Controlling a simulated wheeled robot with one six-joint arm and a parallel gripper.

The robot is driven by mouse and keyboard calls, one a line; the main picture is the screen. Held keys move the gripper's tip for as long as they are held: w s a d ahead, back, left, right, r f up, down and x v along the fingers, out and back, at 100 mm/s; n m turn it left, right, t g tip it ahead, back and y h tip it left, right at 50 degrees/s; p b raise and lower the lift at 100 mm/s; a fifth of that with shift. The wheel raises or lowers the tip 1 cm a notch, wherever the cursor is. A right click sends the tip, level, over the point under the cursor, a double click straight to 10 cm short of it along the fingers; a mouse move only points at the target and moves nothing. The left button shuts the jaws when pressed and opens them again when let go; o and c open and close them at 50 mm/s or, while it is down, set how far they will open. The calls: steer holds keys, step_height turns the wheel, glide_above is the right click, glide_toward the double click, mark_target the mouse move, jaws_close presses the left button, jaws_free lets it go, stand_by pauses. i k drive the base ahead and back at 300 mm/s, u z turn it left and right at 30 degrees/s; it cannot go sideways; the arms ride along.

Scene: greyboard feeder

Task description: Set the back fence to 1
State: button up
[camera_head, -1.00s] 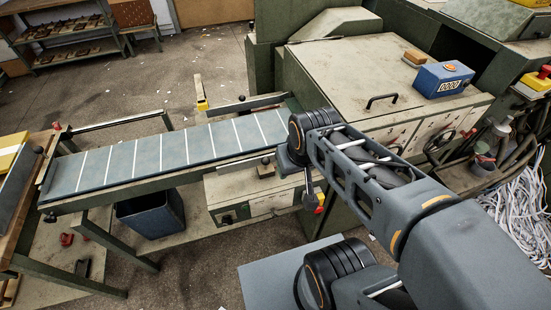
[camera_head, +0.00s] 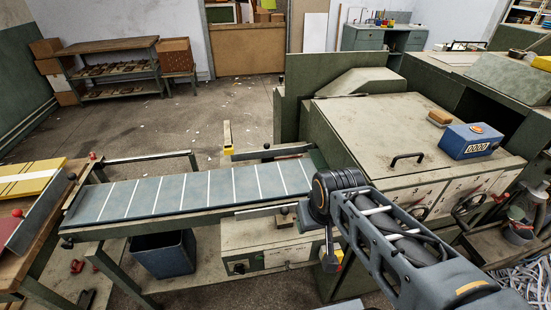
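A dark metal bar with a knob (camera_head: 271,152) lies along the far side of the striped feed belt (camera_head: 190,193), near its right end. A similar bar (camera_head: 262,211) lies on the near side, with a dark knob (camera_head: 286,214).
The greyboard machine (camera_head: 390,125) with a blue counter box (camera_head: 470,140) fills the right. A cream control box (camera_head: 265,243) sits below the belt's right end. A blue bin (camera_head: 165,255) stands under the belt. The floor behind the belt is largely clear.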

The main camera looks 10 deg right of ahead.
mark_target(266, 156)
steer(key=u, duration=0.05)
steer(key=k, duration=0.6)
steer(key=u, duration=0.75)
steer(key=i, duration=1.4)
steer(key=z, duration=0.8)
